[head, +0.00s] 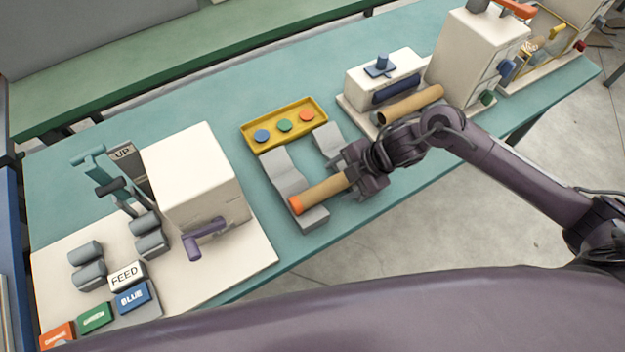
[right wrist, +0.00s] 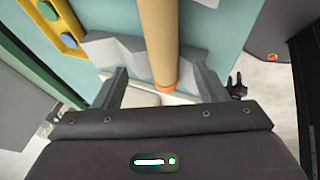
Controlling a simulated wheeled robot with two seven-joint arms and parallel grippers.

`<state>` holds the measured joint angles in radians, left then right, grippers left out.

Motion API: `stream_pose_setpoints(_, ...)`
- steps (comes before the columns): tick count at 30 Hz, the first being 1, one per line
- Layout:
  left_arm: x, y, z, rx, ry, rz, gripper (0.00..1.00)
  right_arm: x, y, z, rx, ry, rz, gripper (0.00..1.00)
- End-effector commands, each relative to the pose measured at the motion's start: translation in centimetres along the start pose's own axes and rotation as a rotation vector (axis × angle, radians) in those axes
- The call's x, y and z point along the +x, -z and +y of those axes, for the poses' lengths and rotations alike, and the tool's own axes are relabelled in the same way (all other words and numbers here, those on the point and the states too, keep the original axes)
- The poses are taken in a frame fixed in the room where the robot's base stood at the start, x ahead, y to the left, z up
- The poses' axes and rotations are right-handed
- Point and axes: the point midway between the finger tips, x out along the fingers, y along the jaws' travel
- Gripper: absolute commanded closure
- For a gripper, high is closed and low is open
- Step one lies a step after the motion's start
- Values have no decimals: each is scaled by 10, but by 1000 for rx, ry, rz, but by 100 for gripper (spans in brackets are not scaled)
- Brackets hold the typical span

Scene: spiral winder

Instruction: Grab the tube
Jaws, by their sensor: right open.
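A tan cardboard tube (head: 322,192) with an orange end lies across a grey stepped cradle (head: 281,170). The orange end points left toward the front of the bench. My right gripper (head: 352,178) is at the tube's other part, in front of the cradle, and hides some of it. In the right wrist view the gripper's two fingers (right wrist: 162,80) stand apart, with the tube (right wrist: 158,40) running between them and an orange end near the palm. Whether the fingers touch it I cannot tell; the jaws are open. My left gripper is not in view.
A yellow tray (head: 263,120) with blue, green and orange discs sits behind the cradle. A white box machine (head: 195,165) with a purple crank stands left. Another tan tube (head: 412,103) lies by a white machine (head: 465,60) at right.

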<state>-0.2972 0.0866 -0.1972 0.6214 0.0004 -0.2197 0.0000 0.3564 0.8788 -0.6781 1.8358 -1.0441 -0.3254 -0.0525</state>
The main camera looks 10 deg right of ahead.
Motion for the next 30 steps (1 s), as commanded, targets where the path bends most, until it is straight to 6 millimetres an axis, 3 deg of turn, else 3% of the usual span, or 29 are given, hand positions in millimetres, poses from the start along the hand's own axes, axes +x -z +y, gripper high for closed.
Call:
stream_pose_setpoints(6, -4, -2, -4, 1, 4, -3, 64, 18, -4, -4, -4, 22, 6, 34)
stream_pose_setpoints(13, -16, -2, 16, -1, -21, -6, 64, 44, -5, -1, -2, 20, 6, 34)
stream_pose_setpoints(19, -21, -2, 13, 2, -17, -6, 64, 70, -7, -1, -5, 19, 5, 34)
stream_pose_setpoints(28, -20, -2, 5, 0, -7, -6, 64, 75, -8, -2, -6, 18, 3, 34)
stream_pose_setpoints(30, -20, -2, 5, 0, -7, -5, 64, 75, -8, -2, -6, 18, 3, 43)
